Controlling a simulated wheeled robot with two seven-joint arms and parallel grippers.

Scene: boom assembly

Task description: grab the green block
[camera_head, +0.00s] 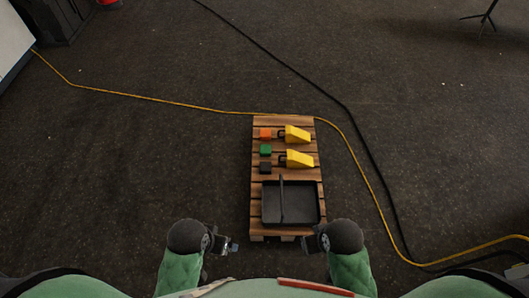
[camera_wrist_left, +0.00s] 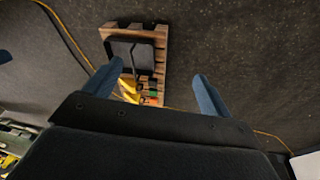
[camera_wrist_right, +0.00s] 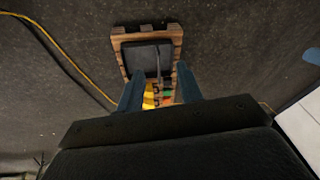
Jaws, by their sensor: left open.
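A small green block (camera_head: 265,149) sits on the left part of a wooden pallet (camera_head: 257,200), between an orange block (camera_head: 265,134) and a black block (camera_head: 265,168). The green block also shows small and far off in the left wrist view (camera_wrist_left: 153,86) and the right wrist view (camera_wrist_right: 167,93). My left gripper (camera_head: 232,247) is open and empty, off the near left corner of the pallet. My right gripper (camera_head: 308,243) has its fingers apart with nothing held, at the near right edge. Both are well apart from the green block.
Two yellow wedge-shaped pieces (camera_head: 298,134) (camera_head: 300,158) lie right of the blocks. A black divided tray (camera_head: 305,203) fills the pallet's near end. A yellow cable (camera_head: 150,97) and a black cable (camera_head: 285,66) run across the floor.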

